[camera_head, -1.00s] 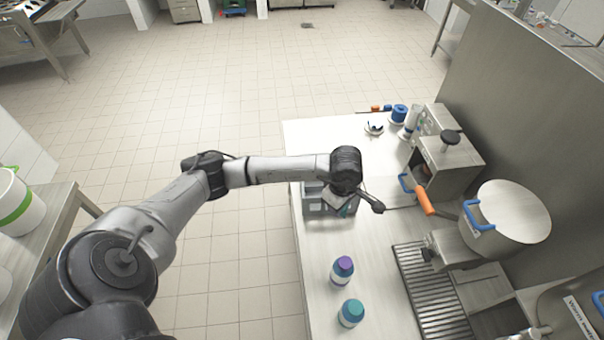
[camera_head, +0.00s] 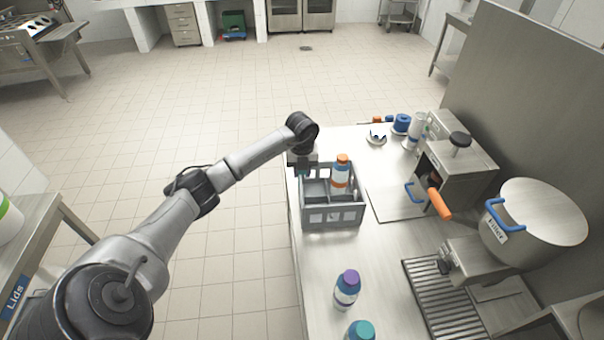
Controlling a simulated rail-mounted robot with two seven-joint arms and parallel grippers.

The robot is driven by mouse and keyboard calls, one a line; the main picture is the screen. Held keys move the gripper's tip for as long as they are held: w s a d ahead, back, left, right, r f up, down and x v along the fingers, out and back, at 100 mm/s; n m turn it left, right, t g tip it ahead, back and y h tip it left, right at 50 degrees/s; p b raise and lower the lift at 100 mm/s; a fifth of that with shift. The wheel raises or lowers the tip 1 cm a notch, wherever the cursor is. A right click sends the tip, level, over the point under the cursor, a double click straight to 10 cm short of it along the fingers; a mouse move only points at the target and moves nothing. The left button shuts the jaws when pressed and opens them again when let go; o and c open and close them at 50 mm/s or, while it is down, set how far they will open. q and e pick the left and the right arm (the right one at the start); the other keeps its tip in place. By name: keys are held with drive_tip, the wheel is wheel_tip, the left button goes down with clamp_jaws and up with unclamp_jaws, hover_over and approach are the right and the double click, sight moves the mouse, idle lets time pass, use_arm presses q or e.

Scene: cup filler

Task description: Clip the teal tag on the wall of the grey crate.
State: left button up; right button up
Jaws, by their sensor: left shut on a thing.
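The grey crate (camera_head: 333,217) stands on the steel counter near its left edge. It has several compartments, and an orange-capped bottle (camera_head: 341,172) stands in its back right one. My left gripper (camera_head: 303,166) is at the crate's back left corner, pointing down. It is shut on the teal tag (camera_head: 304,174), of which only a small bit shows below the fingers. I cannot tell whether the tag touches the crate wall. My right gripper is out of view.
A purple-capped bottle (camera_head: 346,289) and a teal-capped bottle (camera_head: 360,331) stand in front of the crate. A filler machine with a large pot (camera_head: 540,222) and an orange handle (camera_head: 439,204) is on the right. The counter (camera_head: 385,245) right of the crate is clear.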

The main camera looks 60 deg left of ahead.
use_arm(q)
drive_tip(key=shift+a+f, duration=0.15)
drive_tip(key=shift+f, duration=0.1)
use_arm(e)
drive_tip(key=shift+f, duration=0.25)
use_arm(q)
drive_tip(key=b, duration=0.5)
hover_over(302, 194)
wheel_tip(302, 194, down, 6)
drive_tip(key=shift+a+r, duration=0.1)
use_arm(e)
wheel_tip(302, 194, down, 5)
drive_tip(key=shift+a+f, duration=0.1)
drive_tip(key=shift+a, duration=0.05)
use_arm(q)
drive_tip(key=shift+f+b, duration=1.3)
drive_tip(key=shift+f, duration=0.9)
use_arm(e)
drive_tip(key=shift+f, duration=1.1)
use_arm(q)
drive_tip(key=shift+f, duration=0.35)
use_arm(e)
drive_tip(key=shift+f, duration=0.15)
use_arm(q)
drive_tip(key=shift+f, duration=0.25)
drive_tip(key=o, duration=1)
